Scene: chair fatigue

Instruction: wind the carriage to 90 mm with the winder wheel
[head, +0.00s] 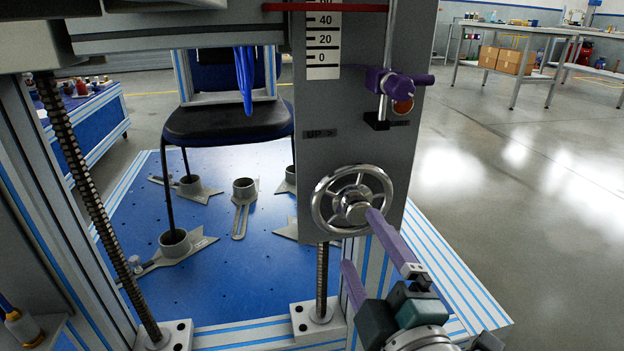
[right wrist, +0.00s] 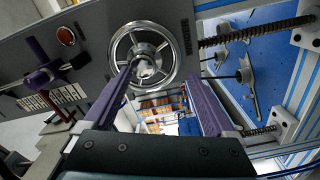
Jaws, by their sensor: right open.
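The silver spoked winder wheel (head: 329,222) is on the grey upright panel, below the "UP" arrow label; it also shows in the right wrist view (right wrist: 115,56). My right gripper (head: 360,241) is open, with purple fingers. One fingertip overlaps the wheel's silver middle knob (head: 355,210); I cannot tell whether it touches. The other finger is lower left, below the rim. In the right wrist view the gripper (right wrist: 161,74) has nothing between its fingers. The carriage (head: 180,42) is a grey crossbeam at the top. A red pointer (head: 325,7) crosses the scale (head: 323,48) between 40 and 60. My left gripper is not in view.
A purple clamp lever (head: 405,80) on a vertical rod and an orange-red button (head: 402,106) are above the wheel. A black chair (head: 225,122) stands on the blue base plate (head: 215,265). Threaded screws (head: 322,275) rise beside the panel.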

